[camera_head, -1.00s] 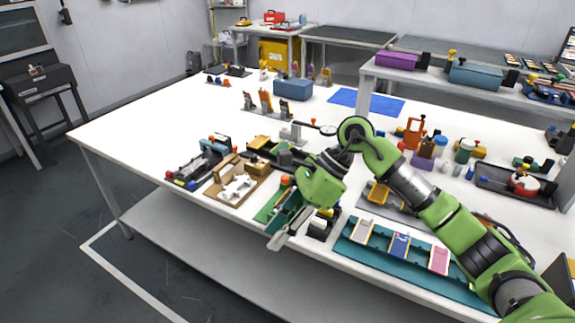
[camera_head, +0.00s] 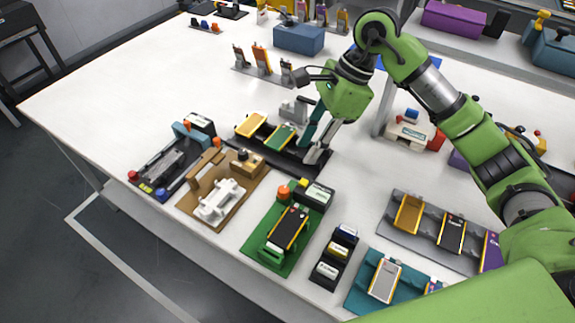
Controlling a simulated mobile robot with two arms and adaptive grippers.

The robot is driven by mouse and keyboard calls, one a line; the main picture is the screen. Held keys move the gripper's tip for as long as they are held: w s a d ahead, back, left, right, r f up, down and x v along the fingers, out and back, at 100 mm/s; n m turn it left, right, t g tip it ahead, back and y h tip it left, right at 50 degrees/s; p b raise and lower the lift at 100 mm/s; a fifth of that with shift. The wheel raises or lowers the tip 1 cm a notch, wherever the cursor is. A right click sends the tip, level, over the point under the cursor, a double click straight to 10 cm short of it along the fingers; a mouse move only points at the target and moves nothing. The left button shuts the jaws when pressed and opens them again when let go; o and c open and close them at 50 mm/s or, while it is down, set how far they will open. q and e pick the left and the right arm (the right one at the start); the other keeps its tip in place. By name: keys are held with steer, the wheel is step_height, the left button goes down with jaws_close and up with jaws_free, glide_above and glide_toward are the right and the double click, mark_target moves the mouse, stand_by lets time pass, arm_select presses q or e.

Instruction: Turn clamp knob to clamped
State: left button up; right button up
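A green fixture (camera_head: 262,250) stands near the front edge of the table in the head view. It holds a dark flat cell (camera_head: 290,227) with yellow edges. An orange knob (camera_head: 283,192) and a smaller yellow knob (camera_head: 303,183) sit at its back; I cannot read which setting either is at. My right gripper (camera_head: 311,150) points down over the right end of a dark tray (camera_head: 285,155), behind the green fixture and apart from the knobs. Its two fingers look spread, with nothing visible between them. My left gripper is out of view.
A brown fixture (camera_head: 185,204) with a white part and a dark fixture (camera_head: 150,182) stand left of the green one. A small black rack (camera_head: 322,284) and a grey tray (camera_head: 400,233) with cells lie to its right. The table's left side is bare.

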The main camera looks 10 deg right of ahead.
steer(key=p, duration=0.2)
glide_toward(284, 189)
steer(key=x, duration=0.7)
steer(key=shift+x, duration=0.8)
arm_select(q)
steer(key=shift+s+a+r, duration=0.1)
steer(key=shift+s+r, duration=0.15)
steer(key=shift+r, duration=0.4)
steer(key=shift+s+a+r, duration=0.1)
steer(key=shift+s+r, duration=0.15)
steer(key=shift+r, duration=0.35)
arm_select(e)
jaws_close()
